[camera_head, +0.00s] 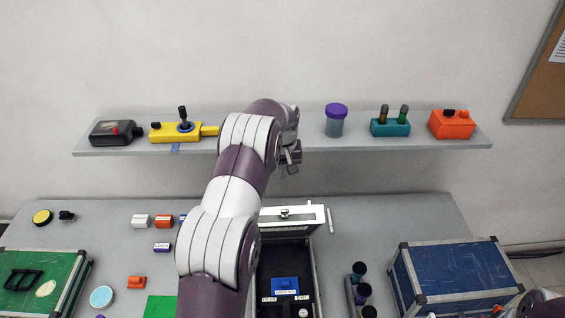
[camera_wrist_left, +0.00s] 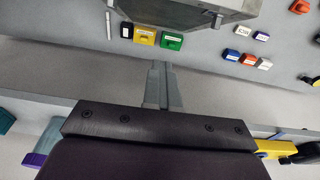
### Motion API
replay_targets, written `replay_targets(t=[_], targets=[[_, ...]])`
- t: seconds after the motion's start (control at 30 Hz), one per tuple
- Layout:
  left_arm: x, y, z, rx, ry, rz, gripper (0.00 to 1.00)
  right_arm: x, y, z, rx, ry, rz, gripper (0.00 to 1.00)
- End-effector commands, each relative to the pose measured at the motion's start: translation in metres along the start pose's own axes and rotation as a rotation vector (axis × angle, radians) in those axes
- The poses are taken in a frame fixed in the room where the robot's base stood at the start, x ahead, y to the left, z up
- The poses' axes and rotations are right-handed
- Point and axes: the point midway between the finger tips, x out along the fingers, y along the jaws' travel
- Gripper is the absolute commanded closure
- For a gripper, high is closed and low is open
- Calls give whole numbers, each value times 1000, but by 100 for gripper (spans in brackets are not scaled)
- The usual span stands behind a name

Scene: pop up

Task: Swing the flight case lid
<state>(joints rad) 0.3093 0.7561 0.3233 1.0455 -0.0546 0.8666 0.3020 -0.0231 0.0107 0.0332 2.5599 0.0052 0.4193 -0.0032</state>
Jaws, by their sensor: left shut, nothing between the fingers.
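An open flight case (camera_head: 312,265) with pale edges and a dark interior stands at the middle of the table, partly hidden behind my left arm. Its lid (camera_head: 303,218) stands raised at the back, with a latch on its top edge. The lid also shows at the top of the left wrist view (camera_wrist_left: 185,12). My left gripper (camera_head: 291,160) is shut and empty, in front of the shelf edge and above the lid. Its closed fingers show in the left wrist view (camera_wrist_left: 158,85), apart from the lid.
A closed green case (camera_head: 68,290) is at the left and a blue case (camera_head: 455,272) at the right. A wall shelf (camera_head: 350,143) with several devices is behind the left gripper. Small blocks (camera_head: 140,221) lie left of the arm.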

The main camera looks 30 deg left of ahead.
Motion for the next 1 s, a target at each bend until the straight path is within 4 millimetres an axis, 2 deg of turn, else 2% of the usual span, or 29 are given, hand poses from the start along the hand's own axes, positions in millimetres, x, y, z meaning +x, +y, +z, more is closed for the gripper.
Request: replay_targets(t=[0.2,0.5,0.53,0.6,0.87,1.0], targets=[[-2,0,-16,-2,-1,0,100,-3,0,0,0,0,0,57],[-2,0,-19,-1,0,0,100,-3,0,0,0,0,0,57],[-2,0,-19,-1,0,0,96,-3,0,0,0,0,0,57],[-2,0,-19,-1,0,0,73,-3,0,0,0,0,0,57],[-3,0,-19,-1,0,0,72,-3,0,0,0,0,0,57],[-16,-1,-18,0,2,1,72,-3,0,0,0,0,0,57]])
